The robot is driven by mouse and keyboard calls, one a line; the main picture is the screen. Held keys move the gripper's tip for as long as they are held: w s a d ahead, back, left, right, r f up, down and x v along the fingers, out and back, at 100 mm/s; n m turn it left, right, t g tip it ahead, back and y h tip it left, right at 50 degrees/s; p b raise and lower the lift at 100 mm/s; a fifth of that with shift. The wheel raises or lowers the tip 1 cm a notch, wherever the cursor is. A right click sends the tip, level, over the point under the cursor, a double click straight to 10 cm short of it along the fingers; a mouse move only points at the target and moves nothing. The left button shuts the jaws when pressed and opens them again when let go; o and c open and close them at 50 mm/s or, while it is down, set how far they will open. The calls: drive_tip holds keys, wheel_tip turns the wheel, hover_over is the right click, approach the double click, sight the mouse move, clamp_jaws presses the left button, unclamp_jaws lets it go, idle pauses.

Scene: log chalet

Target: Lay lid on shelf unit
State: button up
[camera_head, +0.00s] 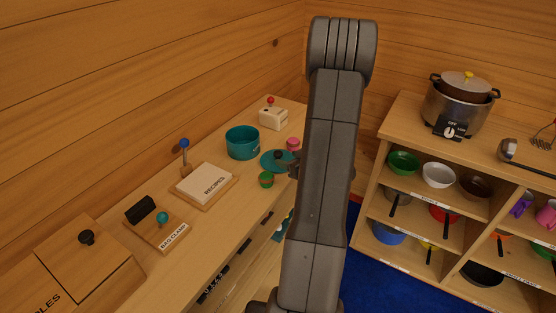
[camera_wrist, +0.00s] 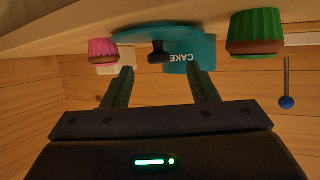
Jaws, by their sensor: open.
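The teal lid (camera_head: 268,161) with a dark knob lies on the left wooden counter (camera_head: 217,227), beside the teal tin (camera_head: 242,143). In the wrist view, which looks upside down, the lid (camera_wrist: 150,31) is at the top, its dark knob (camera_wrist: 160,52) pointing down in the picture. My gripper (camera_wrist: 160,69) is open, with its two fingers apart and the knob appearing between and just beyond their tips. Nothing is held. In the head view my arm hides part of the lid's right side. The shelf unit (camera_head: 386,140) stands at the right.
A pink cupcake (camera_head: 293,143) and a green one (camera_head: 266,180) stand close to the lid. The recipe book (camera_head: 204,185) and the blue-knobbed lever (camera_head: 184,150) are to its left. A cooker (camera_head: 458,107) stands on the shelf unit; bowls and pans fill its shelves.

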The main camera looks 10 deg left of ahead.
sight(279, 153)
drive_tip(key=x, duration=0.2)
drive_tip(key=r+p+x, duration=0.1)
drive_tip(key=x, duration=0.1)
drive_tip(key=shift+w+a+p, duration=0.25)
drive_tip(key=shift+p, duration=0.05)
drive_tip(key=shift+w+a+f, duration=0.3)
clamp_jaws()
